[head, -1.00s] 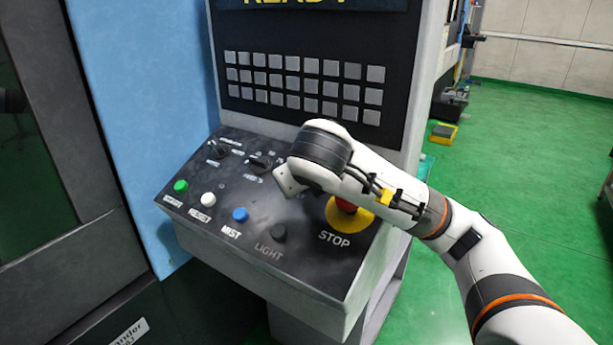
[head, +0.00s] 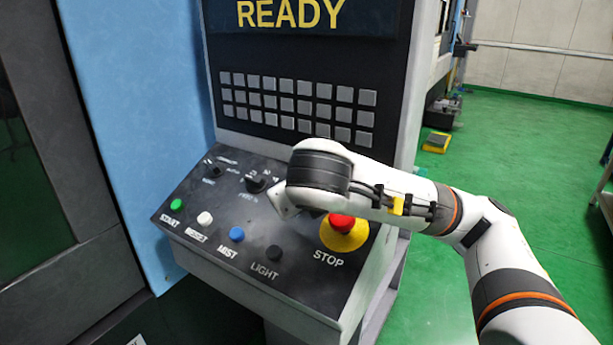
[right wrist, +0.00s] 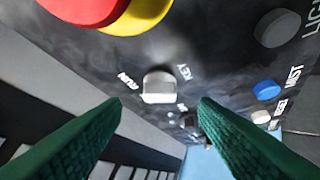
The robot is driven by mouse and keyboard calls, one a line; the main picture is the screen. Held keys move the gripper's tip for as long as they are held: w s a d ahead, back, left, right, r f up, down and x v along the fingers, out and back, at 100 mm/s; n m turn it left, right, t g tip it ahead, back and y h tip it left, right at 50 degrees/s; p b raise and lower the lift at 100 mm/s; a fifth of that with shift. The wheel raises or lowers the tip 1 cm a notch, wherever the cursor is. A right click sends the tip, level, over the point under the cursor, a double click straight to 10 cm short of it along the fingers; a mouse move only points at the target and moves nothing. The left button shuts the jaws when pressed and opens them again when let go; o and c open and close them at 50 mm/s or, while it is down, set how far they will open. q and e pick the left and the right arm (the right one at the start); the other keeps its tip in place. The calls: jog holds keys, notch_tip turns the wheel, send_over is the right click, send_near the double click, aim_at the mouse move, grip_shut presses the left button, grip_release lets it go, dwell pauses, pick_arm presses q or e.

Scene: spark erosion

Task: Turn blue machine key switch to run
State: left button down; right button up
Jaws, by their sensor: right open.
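The key switch (right wrist: 160,86) is a light grey knob on the dark control panel, with KEY and RUN lettering beside it in the right wrist view. In the head view it is hidden behind my right wrist. My right gripper (right wrist: 160,106) is open, its two green fingers pointing at the panel with the knob seen in the gap between them. I see no contact; the exact distance is unclear. My left gripper is in neither view.
The red STOP button on its yellow base (head: 343,232) is close to my right arm. Green START (head: 176,205), white RESET (head: 205,218), blue MIST (head: 237,234) and dark LIGHT (head: 274,253) buttons line the front. A black dial (head: 256,183) is left of my wrist.

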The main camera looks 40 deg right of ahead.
jog(key=p+v, duration=0.3)
jog(key=v, duration=0.4)
jog(key=shift+s, duration=0.2)
jog(key=shift+a+r, duration=0.1)
jog(key=shift+a, duration=0.05)
